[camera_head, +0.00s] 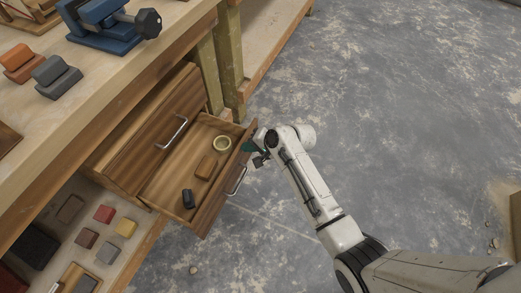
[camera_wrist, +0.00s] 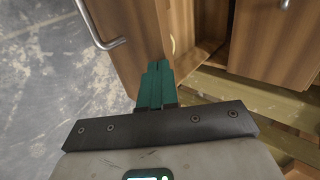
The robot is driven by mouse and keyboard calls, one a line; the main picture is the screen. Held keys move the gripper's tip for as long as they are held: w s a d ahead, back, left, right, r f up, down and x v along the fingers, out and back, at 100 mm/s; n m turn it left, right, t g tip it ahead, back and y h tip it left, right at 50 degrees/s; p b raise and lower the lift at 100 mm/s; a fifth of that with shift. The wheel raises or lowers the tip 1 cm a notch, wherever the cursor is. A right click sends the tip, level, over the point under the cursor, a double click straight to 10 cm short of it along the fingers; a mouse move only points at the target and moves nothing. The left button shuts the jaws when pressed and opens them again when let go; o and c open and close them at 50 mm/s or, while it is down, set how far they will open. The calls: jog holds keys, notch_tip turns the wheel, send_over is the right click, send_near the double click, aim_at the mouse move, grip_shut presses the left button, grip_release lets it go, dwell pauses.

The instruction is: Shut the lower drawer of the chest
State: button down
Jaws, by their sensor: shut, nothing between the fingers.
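The wooden chest (camera_head: 122,157) is under the workbench. Its lower drawer (camera_head: 213,205) is pulled out, with a metal bar handle (camera_head: 237,181) on its front. Inside the drawer are a pale ring-shaped roll (camera_head: 222,143), a brown block (camera_head: 206,165) and a dark object (camera_head: 188,199). The upper drawer also has a bar handle (camera_head: 172,133). My gripper (camera_head: 249,147) is at the far end of the lower drawer's front. In the wrist view my gripper's green fingers (camera_wrist: 156,80) are together and empty, beside the lower drawer's front (camera_wrist: 120,40). Whether they touch it I cannot tell.
The bench top (camera_head: 110,65) holds a blue vise (camera_head: 105,25) and several blocks. A wooden bench leg (camera_head: 228,55) stands beyond the chest. The concrete floor (camera_head: 400,110) to the right is open.

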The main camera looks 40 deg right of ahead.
jog(key=w+a+b, duration=0.4)
jog(key=w+a, duration=0.4)
jog(key=w, duration=0.6)
jog(key=shift+w+a+b, duration=0.2)
jog(key=shift+w+b, duration=0.15)
jog(key=shift+b, duration=0.05)
